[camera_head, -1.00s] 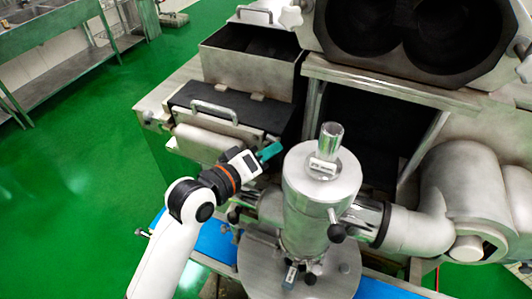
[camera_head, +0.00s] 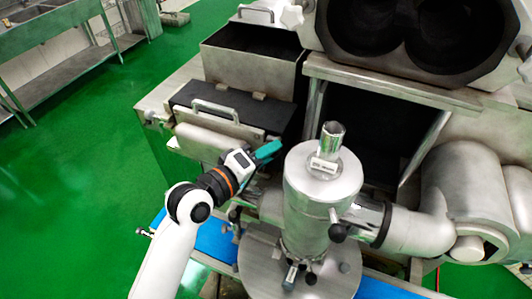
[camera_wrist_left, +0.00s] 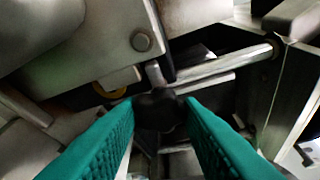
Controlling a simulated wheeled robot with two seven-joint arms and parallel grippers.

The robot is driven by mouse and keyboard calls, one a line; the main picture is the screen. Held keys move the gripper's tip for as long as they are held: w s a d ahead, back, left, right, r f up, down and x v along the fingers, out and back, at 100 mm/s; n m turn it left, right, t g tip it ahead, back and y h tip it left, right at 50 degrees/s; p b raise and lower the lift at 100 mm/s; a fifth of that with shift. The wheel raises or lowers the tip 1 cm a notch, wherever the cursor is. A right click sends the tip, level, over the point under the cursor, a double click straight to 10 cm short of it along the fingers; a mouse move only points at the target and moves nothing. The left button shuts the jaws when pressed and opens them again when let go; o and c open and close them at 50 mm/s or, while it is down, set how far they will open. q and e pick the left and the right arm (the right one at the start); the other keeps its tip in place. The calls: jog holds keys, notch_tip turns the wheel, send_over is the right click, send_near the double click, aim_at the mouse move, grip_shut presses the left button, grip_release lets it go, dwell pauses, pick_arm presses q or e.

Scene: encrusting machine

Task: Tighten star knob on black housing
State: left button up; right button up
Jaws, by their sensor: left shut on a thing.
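A dark star knob (camera_wrist_left: 160,108) sits on a short metal stem in the left wrist view, between the green fingertips. My left gripper (camera_wrist_left: 160,112) is shut on this knob. In the head view my left gripper (camera_head: 272,149) is just left of the steel cylinder, in front of the dark-fronted machine body; the knob there is hidden behind the fingers. A large dark octagonal housing (camera_head: 343,58) with two round openings stands at the top right, with a pale star knob (camera_head: 292,17) at its left edge. My right gripper is not in view.
A steel cylinder (camera_head: 305,205) with a short tube on top stands close right of my gripper. A lidded box with a handle (camera_head: 215,112) and an open hopper (camera_head: 245,68) lie behind. A steel bench (camera_head: 60,70) stands far left. Green floor at the left is clear.

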pick_arm(q)
jog(key=o, duration=0.7)
jog(key=shift+r, duration=0.1)
jog(key=shift+o, duration=1.3)
jog(key=shift+w, duration=0.1)
jog(key=shift+w+d, duration=0.1)
jog(key=shift+d, duration=0.05)
jog(key=shift+b+v, duration=1.6)
jog(key=shift+v, duration=4.45)
